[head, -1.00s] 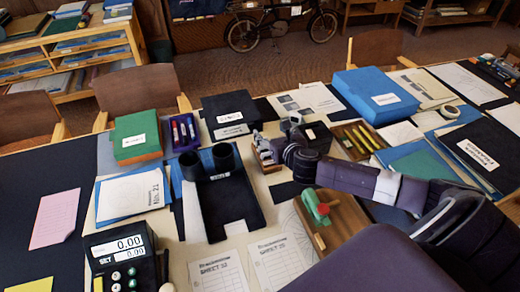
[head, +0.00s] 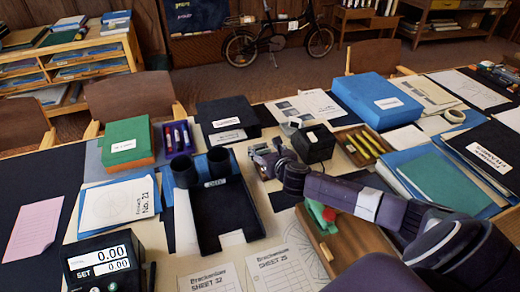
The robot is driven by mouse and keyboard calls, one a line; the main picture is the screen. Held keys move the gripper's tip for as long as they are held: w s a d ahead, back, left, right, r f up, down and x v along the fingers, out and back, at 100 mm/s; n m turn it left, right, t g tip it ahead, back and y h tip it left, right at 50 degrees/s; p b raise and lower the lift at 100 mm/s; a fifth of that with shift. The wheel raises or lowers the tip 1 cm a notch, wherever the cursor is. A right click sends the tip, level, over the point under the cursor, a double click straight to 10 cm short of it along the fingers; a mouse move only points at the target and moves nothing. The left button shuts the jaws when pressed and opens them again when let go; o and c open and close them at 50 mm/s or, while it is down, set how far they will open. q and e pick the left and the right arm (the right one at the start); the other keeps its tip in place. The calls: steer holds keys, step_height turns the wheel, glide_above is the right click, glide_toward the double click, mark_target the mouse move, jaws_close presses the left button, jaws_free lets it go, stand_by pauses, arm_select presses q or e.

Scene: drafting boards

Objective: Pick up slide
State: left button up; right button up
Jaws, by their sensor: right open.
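My right gripper (head: 262,160) is open and empty. It reaches in from the right and hangs over the middle of the table, just right of the black tray (head: 242,205). A small white-topped piece (head: 294,122) lies behind it, beside a black box (head: 313,145) with a white label. I cannot tell whether this piece is the slide, and no other thing is clearly a slide. The spot under my gripper and forearm is partly hidden. My left gripper is not in view.
Two dark cylinders (head: 185,171) stand at the tray's back end. A wooden tray with yellow pencils (head: 362,144) and a blue box (head: 377,98) are behind my arm. A wooden board with a green-and-red tool (head: 321,212) lies under it. Printed sheets (head: 213,280) cover the front.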

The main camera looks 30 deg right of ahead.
mark_target(260, 145)
steer(key=shift+x, duration=1.65)
steer(key=c, duration=0.8)
